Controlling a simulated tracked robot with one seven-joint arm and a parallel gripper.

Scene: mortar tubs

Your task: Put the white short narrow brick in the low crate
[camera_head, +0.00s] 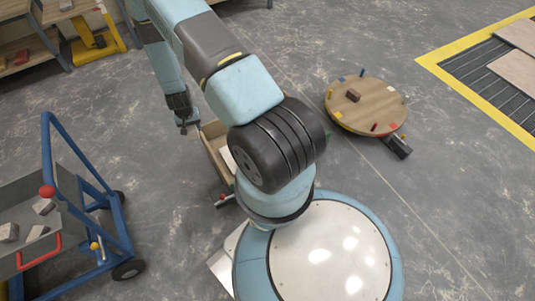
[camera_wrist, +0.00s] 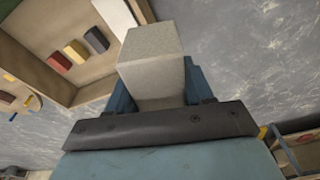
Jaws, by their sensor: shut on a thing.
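My gripper (camera_head: 187,124) hangs at the left side of the low wooden crate in the head view. In the wrist view it (camera_wrist: 160,98) is shut on a whitish-grey short brick (camera_wrist: 151,55), held between its blue fingers and jutting out beyond them. I take this to be the white short narrow brick; it cannot be made out clearly in the head view. The low crate (camera_head: 214,160) stands on the floor, partly hidden behind my arm. In the wrist view the crate (camera_wrist: 22,58) lies at upper left, and the brick is beside its edge in the picture.
The crate holds a white piece (camera_wrist: 114,14) and dark, yellow and red blocks (camera_wrist: 75,51). A blue-framed cart (camera_head: 75,225) with grey blocks stands left. A round wooden table (camera_head: 378,106) with small blocks stands right. Shelving is at upper left; grey floor lies between.

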